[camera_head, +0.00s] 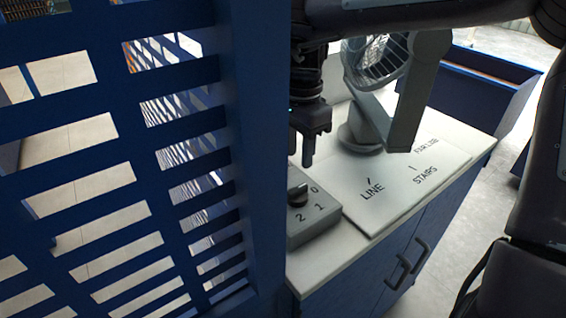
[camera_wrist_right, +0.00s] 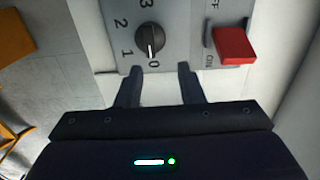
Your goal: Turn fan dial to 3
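The fan dial (camera_wrist_right: 150,39) is a round black knob on a grey control box (camera_wrist_right: 182,20). In the right wrist view its white mark points at 0, with 1, 2 and 3 around its left side. In the head view the dial (camera_head: 298,194) shows beside the blue slats, and the 3 cannot be seen. My right gripper (camera_head: 300,158) points down above the box, open and empty. In the right wrist view its two fingers (camera_wrist_right: 157,72) are apart, with the knob beyond their tips and not between them. A fan (camera_head: 376,62) stands behind. My left gripper is not in view.
A red switch (camera_wrist_right: 234,46) marked ON and OFF sits right of the dial in the wrist view. A blue slatted panel (camera_head: 232,120) stands close on the left. A white board (camera_head: 395,190) labelled LINE and STAIRS lies on the counter (camera_head: 462,140).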

